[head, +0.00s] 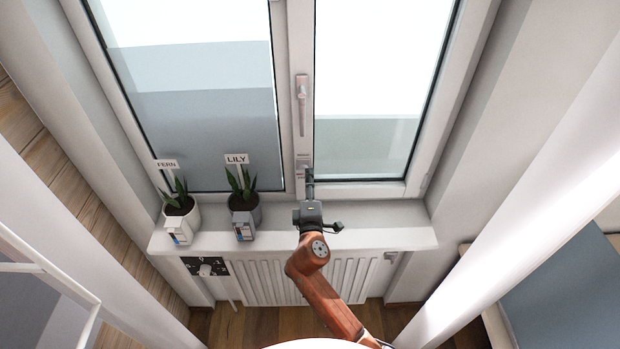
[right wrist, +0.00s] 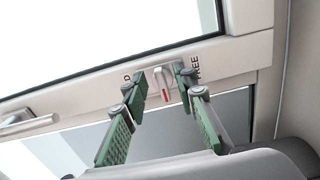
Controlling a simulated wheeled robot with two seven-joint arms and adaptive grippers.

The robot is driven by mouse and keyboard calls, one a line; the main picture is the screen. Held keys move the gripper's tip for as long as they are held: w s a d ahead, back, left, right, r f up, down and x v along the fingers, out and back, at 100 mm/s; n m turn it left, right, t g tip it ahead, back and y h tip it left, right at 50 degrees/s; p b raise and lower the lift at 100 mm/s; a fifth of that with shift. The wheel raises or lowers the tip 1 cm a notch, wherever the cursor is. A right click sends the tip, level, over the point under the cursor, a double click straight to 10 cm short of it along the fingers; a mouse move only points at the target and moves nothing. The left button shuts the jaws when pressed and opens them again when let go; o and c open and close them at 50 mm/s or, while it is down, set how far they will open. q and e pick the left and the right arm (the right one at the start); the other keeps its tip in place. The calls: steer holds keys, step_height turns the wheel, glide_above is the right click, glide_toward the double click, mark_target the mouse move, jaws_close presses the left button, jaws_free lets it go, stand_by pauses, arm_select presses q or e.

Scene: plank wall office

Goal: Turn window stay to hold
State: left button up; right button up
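The window stay is a small pale knob (right wrist: 161,80) with a red line on its lower part, set on the window frame. It also shows small in the head view on its plate (head: 302,163). The word FREE is on its right; on its left only a letter D shows, the rest hidden by a finger. My right gripper (right wrist: 163,82) is open, its green-padded fingers on either side of the knob with gaps visible. In the head view the right gripper (head: 309,177) reaches up to the plate from below. My left gripper is not in view.
A window handle (head: 301,105) is above the stay. Two potted plants, marked FERN (head: 179,218) and LILY (head: 244,215), stand on the sill (head: 375,230) left of my right arm. A radiator (head: 262,283) is below. The sill's right part is clear.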

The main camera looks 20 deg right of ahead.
steer(key=v, duration=1)
steer(key=shift+s, duration=0.4)
